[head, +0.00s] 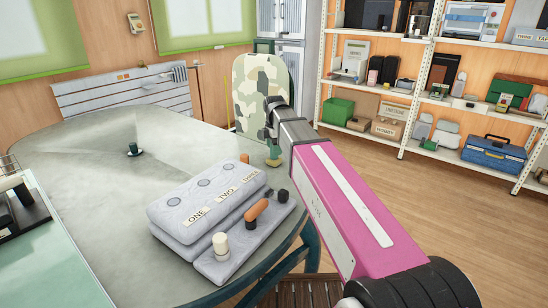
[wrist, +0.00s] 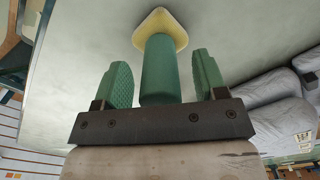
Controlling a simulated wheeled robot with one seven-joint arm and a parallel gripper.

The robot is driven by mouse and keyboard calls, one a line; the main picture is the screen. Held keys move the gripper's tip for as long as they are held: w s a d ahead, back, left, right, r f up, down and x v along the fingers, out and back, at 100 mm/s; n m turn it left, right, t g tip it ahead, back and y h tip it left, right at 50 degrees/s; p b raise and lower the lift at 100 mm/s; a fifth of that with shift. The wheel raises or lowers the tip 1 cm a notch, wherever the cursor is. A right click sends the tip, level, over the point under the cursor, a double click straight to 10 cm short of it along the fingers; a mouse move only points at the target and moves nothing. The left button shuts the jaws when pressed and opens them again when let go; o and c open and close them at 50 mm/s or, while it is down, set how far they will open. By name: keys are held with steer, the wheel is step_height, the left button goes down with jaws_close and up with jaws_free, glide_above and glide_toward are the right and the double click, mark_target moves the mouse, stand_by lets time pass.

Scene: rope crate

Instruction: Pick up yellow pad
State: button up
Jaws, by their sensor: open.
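The yellow pad (wrist: 178,22) shows in the wrist view as a yellow squarish base with a green cylindrical handle (wrist: 161,72). In the head view the pad (head: 274,162) is small and partly hidden by my arm, near the far right edge of the grey table. My gripper (wrist: 163,76) is open. Its two green ridged fingers stand on either side of the handle, with a visible gap on each side. In the head view my gripper (head: 273,138) is mostly hidden behind its own wrist and arm.
The grey table (head: 90,150) holds a grey padded block (head: 205,195) labelled ONE, TWO, THREE, with a peg rack (head: 245,240) in front. A small green-topped object (head: 133,149) stands on clear table at left. A camouflage chair back (head: 255,85) rises behind the table.

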jaws_close()
steer(key=shift+r, duration=0.1)
